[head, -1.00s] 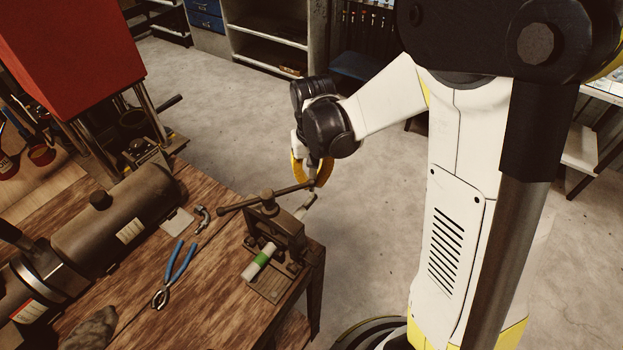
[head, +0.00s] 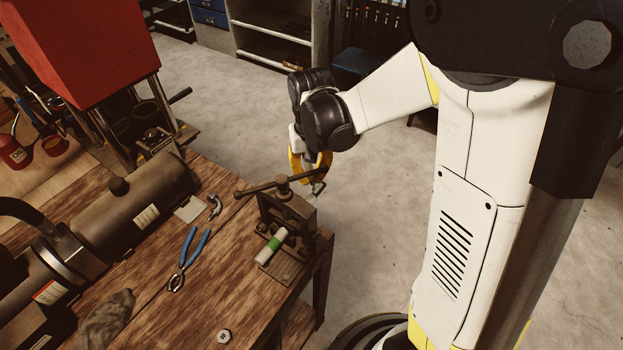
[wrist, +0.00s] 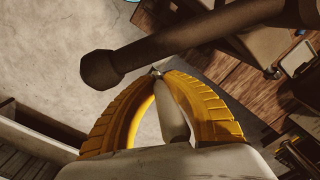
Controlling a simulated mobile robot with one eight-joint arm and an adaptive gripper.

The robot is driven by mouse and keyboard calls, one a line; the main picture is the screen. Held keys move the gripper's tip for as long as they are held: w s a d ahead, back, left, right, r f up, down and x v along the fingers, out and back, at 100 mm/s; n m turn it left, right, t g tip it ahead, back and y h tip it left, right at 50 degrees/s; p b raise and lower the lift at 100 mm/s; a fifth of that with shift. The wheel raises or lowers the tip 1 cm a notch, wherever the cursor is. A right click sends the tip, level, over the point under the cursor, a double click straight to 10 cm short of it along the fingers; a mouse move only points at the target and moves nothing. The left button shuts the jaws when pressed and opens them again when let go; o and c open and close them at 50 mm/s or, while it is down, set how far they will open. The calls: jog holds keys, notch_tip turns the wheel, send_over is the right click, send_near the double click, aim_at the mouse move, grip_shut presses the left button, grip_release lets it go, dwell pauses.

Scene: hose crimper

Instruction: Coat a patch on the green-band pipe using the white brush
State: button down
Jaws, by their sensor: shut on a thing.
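The pale pipe with a green band (head: 272,247) lies tilted in the dark pipe vise (head: 287,214) at the bench's right corner. Its near end sticks out toward the camera. My gripper (head: 314,184) is just behind the vise, its yellow fingers pointing down. In the wrist view its curved yellow fingers (wrist: 158,75) close around a slim, pale, tapered thing, which looks like the white brush (wrist: 172,108). Its bristles cannot be made out. In the head view the brush is mostly hidden by the fingers and vise.
The vise's handle bar (head: 262,187) crosses close to my fingers; it also shows large in the wrist view (wrist: 185,42). Blue-handled pliers (head: 190,255), a small metal fitting (head: 214,207), a glove (head: 106,318) and a dark cylindrical machine (head: 135,215) occupy the bench. Floor beyond the vise is clear.

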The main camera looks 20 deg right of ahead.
jog(key=r, duration=0.2)
jog(key=p, duration=0.1)
jog(key=shift+d+r, duration=0.25)
jog(key=shift+r, duration=0.15)
jog(key=shift+a+r+p, duration=0.1)
jog(key=shift+r+p, duration=0.4)
jog(key=shift+r, duration=0.25)
jog(key=shift+r+p, duration=0.9)
jog(key=shift+r, duration=0.45)
